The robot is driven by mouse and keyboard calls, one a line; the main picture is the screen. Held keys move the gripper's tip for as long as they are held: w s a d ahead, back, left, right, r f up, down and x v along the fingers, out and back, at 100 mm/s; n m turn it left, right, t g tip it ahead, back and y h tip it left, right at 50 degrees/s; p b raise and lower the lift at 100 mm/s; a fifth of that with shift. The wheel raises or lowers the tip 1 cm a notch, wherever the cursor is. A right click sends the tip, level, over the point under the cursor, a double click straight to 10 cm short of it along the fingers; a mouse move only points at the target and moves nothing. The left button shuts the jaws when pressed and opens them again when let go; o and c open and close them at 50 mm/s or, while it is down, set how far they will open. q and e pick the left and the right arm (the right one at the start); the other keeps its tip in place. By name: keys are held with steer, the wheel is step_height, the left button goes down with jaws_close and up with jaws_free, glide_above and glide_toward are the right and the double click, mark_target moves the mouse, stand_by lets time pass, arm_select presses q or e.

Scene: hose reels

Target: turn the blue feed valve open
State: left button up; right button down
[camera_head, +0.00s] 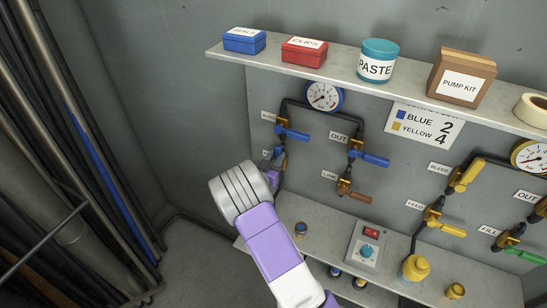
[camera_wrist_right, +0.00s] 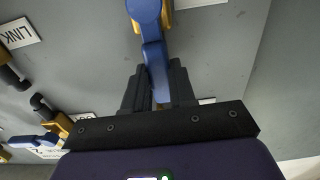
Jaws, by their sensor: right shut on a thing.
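The blue feed valve (camera_head: 278,154) sits on the lower left of the blue pipe group on the grey wall panel. Its small label is partly hidden by my arm. My right gripper (camera_head: 273,173) is at this valve, largely hidden behind my wrist in the head view. In the right wrist view, the blue lever (camera_wrist_right: 154,60) runs down from the valve's round blue hub between the two black fingers of my right gripper (camera_wrist_right: 158,88), which are shut on it. My left gripper is not in view.
Another blue-handled valve (camera_head: 292,133) is just above, and an OUT valve (camera_head: 370,157) is to the right. A pressure gauge (camera_head: 324,96) tops the pipe. A lower shelf (camera_head: 320,233) holds a control box (camera_head: 367,244). Tall pipes (camera_head: 85,130) stand left.

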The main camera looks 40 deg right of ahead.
steer(key=c, duration=0.9)
jaws_free()
steer(key=v, duration=0.7)
steer(key=shift+s+a, duration=0.15)
steer(key=shift+a, duration=0.1)
